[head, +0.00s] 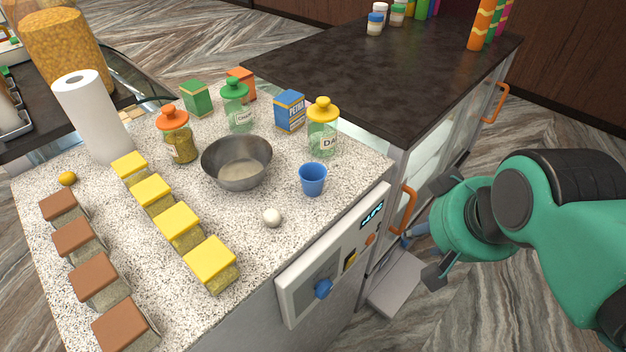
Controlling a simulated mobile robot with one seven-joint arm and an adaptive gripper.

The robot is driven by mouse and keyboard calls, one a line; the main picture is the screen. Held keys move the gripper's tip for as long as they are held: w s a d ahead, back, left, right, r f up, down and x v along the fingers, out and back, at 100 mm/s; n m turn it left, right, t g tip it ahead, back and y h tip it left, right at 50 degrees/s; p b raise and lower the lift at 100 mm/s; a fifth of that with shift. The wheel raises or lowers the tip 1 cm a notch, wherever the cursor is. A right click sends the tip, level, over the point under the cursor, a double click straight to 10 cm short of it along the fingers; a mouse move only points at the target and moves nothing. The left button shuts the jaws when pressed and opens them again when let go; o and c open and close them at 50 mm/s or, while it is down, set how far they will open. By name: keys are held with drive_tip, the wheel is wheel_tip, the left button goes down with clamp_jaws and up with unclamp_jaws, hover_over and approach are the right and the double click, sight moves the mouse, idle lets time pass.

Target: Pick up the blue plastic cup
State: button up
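The blue plastic cup (313,180) stands upright on the speckled counter (345,205), near its right front edge. It is right of the metal bowl and in front of the yellow-lidded jar. My gripper (418,256) is at the right, off the counter and beside the panel with the display. It is well apart from the cup. Its fingers look spread, with nothing visible between them, though part of the gripper is hidden behind my wrist.
A metal bowl (237,163), a white ball (272,217) and a yellow-lidded jar (323,127) stand close around the cup. Yellow-lidded containers (178,226) line the counter's middle. An orange handle (405,209) sticks out near my gripper. The dark counter (400,60) has a clear middle.

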drive_tip(key=o, duration=0.4)
drive_tip(key=shift+r, duration=0.1)
drive_tip(key=w+a+r+n+p, duration=0.7)
drive_tip(key=w+n+p, duration=0.2)
drive_tip(key=n+p, duration=0.75)
drive_tip(key=w+a+n+p, duration=0.1)
drive_tip(key=a+n+p, duration=0.3)
drive_tip(key=n, duration=0.3)
drive_tip(key=w+a+r+n+p, duration=0.1)
drive_tip(key=a+n+p, duration=0.3)
drive_tip(key=n, duration=0.2)
drive_tip(key=w+a+r+n+g+p, duration=0.1)
drive_tip(key=a+n+p, duration=0.3)
drive_tip(key=n, duration=0.3)
drive_tip(key=shift+w+a+r+n, duration=0.1)
drive_tip(key=shift+w+r+n, duration=0.05)
drive_tip(key=shift+w+n, duration=0.2)
